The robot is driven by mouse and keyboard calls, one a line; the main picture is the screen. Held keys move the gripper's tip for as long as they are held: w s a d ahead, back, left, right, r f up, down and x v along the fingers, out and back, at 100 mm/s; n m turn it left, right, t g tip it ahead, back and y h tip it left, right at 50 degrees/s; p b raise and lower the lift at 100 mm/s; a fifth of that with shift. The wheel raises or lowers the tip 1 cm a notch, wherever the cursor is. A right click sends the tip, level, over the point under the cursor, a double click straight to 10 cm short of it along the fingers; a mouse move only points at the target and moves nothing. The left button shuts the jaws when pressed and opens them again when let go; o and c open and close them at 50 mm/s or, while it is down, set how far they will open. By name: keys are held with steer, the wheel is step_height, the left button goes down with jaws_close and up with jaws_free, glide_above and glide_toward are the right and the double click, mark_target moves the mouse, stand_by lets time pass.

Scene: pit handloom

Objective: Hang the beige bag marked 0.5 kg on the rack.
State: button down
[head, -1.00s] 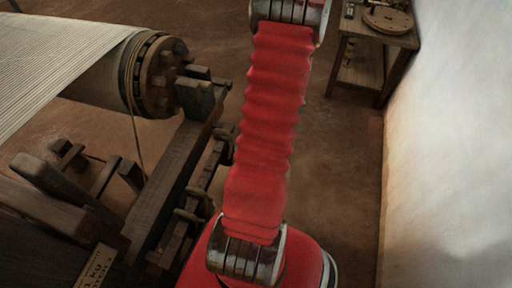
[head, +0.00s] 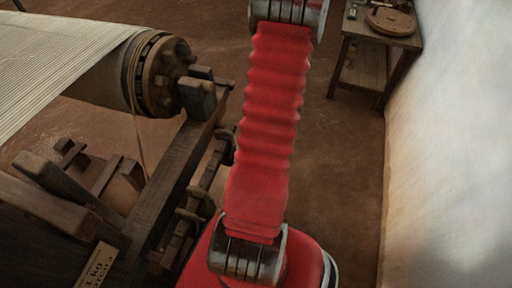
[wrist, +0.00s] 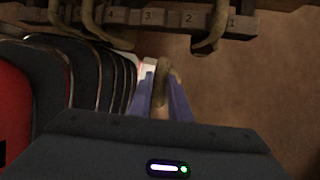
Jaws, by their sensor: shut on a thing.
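My gripper (wrist: 160,97) shows in the wrist view, its two blue-purple fingers close together around a tan loop (wrist: 161,72). The loop looks like the top of the beige bag, but the bag's body and its 0.5 kg mark are hidden. The rack (wrist: 175,18) crosses the top of the wrist view, a dark wooden bar with numbers 4, 3, 2 and 1 and tan hooks. The held loop is below the bar in the picture, apart from it. In the head view the rack (head: 208,180) runs along the loom's right side; my gripper is out of that view.
The loom's cloth roller (head: 110,75) and timber frame (head: 165,195) fill the left of the head view. A small table (head: 365,65) stands by the white wall (head: 450,150). Floor between is clear.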

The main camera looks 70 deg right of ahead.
steer(key=shift+w+a+f, duration=0.15)
steer(key=shift+w+a, duration=0.05)
steer(key=shift+w, duration=2.1)
steer(key=shift+w+a+f, duration=0.1)
steer(key=shift+w+a, duration=0.15)
steer(key=shift+w, duration=2.1)
steer(key=shift+w+a+f, duration=0.15)
steer(key=shift+w+a, duration=0.05)
steer(key=shift+w, duration=2.1)
steer(key=shift+w+f, duration=0.15)
steer(key=shift+f, duration=1)
steer(key=shift+f, duration=0.35)
steer(key=c, duration=1.9)
jaws_free()
steer(key=o, duration=0.3)
steer(key=shift+o, duration=0.2)
steer(key=shift+r, duration=0.1)
